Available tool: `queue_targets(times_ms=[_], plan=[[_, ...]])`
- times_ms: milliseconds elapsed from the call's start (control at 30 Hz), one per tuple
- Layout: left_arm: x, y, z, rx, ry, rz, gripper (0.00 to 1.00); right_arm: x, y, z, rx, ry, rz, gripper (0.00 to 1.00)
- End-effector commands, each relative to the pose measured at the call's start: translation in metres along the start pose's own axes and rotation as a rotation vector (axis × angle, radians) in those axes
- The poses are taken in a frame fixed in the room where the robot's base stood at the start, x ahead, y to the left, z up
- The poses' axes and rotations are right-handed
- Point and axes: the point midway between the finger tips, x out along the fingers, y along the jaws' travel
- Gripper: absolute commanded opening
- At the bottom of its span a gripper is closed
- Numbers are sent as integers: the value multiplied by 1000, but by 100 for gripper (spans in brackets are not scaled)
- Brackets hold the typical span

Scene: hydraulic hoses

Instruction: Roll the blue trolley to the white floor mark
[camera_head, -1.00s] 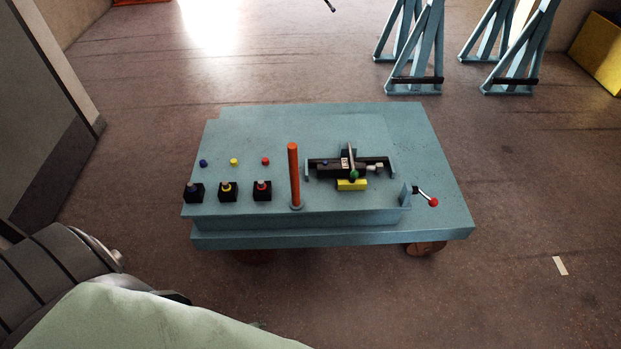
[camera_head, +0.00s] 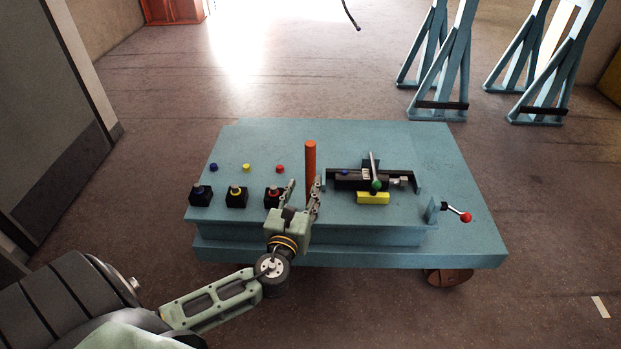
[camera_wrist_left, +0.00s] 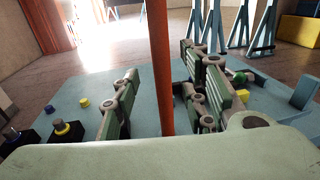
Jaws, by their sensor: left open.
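The blue trolley (camera_head: 400,237) stands in front of me, with an upright orange post (camera_head: 310,160) near its front edge. My left gripper (camera_head: 304,188) is open at the post. In the left wrist view the post (camera_wrist_left: 161,70) rises between its two spread fingers (camera_wrist_left: 162,108), which do not look closed on it. The post's foot is hidden in both views now. The white floor mark (camera_head: 600,307) lies on the floor to the right of the trolley, apart from it. My right gripper is not in view.
On the trolley are several black connector blocks (camera_head: 237,197) at the left, a black valve assembly (camera_head: 365,180) and a red-knobbed lever (camera_head: 465,216). Blue stands (camera_head: 440,70) are behind at the right, a grey cabinet (camera_head: 50,120) at the left. Floor around the mark looks clear.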

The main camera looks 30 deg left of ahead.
Motion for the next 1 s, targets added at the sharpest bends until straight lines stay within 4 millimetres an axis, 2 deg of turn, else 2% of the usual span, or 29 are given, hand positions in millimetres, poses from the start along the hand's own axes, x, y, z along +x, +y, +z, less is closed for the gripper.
queue_targets(times_ms=[100, 400, 600, 933, 1000], plan=[[7, -2, 10, 28, -28, -3, 40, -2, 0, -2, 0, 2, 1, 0], [53, -2, 11, 24, -26, -1, 40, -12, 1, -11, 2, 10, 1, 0], [74, -2, 10, 23, -23, -3, 40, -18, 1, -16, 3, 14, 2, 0], [78, -2, 10, 22, -20, -3, 40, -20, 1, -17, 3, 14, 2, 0], [77, -2, 10, 22, -20, -3, 34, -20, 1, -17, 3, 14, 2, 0]])
